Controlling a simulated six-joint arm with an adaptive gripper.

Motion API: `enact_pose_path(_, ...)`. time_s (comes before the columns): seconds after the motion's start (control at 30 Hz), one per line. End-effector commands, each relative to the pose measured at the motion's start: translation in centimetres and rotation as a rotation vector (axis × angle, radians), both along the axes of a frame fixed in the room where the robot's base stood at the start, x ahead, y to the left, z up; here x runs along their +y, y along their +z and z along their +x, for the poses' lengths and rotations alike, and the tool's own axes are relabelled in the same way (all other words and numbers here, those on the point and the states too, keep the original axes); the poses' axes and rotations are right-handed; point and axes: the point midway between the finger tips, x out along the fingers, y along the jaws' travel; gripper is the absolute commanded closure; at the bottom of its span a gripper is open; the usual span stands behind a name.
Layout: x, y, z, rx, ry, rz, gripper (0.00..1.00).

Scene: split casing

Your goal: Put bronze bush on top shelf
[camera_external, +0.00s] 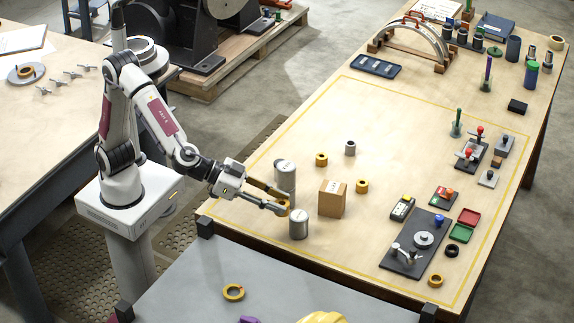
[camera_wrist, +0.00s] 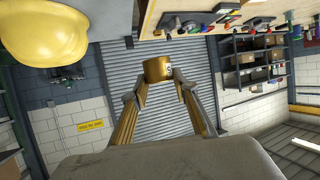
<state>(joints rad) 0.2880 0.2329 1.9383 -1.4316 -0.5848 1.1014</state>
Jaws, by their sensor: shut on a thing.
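My gripper (camera_external: 283,206) is shut on a bronze bush, seen clearly between the fingertips in the wrist view (camera_wrist: 157,69). In the external view my fingers reach out level beside two grey cylinders and mostly hide the bush. A grey flat top with black corner posts (camera_external: 190,290) lies at the bottom of the external view, lower than the gripper in the picture; it may be the top shelf. A bronze ring (camera_external: 233,292) and part of a yellow hard hat (camera_external: 322,317) rest on it. The hard hat also shows in the wrist view (camera_wrist: 48,30).
A tall grey cylinder (camera_external: 285,173), a short one (camera_external: 299,225) and a cardboard box (camera_external: 332,198) stand close to my gripper. More bronze bushes (camera_external: 321,159) lie on the wooden table (camera_external: 385,125). Tools and trays crowd its right side. The grey top's left-middle looks mostly bare.

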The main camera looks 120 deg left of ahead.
Motion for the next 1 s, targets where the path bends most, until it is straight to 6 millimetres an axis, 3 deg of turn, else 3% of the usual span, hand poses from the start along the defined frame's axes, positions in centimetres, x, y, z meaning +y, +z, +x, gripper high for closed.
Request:
enact_pose_path(0.1,-3.1,0.1,-1.1,-0.004,-0.040,0.001,1.00)
enact_pose_path(0.5,-11.8,0.1,-5.6,-0.011,-0.168,0.006,1.00)
enact_pose_path(0.8,-17.5,0.0,-9.7,-0.018,-0.263,0.008,1.00)
enact_pose_path(1.0,-20.2,0.0,-12.1,-0.023,-0.315,0.009,1.00)
